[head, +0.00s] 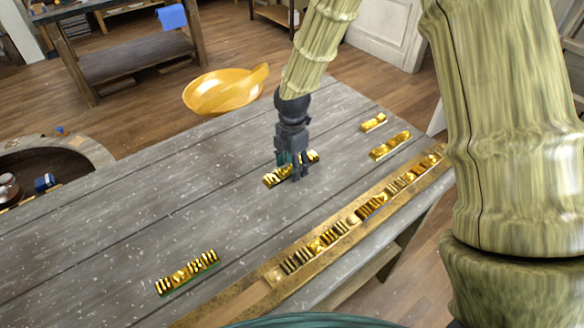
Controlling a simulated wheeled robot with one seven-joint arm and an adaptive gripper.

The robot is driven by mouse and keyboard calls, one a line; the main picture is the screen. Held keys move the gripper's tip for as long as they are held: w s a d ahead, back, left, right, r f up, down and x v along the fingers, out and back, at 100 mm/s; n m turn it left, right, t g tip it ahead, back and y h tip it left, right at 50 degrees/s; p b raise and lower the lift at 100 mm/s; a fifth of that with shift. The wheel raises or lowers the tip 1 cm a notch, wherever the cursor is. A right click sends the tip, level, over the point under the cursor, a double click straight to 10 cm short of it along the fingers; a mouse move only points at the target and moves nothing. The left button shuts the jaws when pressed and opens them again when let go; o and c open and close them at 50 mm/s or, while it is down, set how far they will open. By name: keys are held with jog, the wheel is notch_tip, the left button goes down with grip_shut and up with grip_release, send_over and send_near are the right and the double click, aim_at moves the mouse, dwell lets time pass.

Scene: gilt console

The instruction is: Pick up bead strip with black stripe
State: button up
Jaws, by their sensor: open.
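A gold bead strip with dark bands (271,180) lies on the grey table under my gripper. My gripper (297,174) points down at it and is open, with its fingers at the strip's middle and hiding part of it. I cannot tell whether the fingers touch it. Another gold strip with dark bands and a green lower edge (188,272) lies at the front left. I cannot tell which of them has the black stripe that the task names.
Two gold strips, one longer (390,145) and one short (374,122), lie to the right. A long gilt rail (262,290) holding several gold pieces runs along the table's right edge. A yellow bowl (222,92) is at the far edge. The table's left part is clear.

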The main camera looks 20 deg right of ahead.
jog(key=c, duration=1.2)
jog(key=shift+r, duration=0.15)
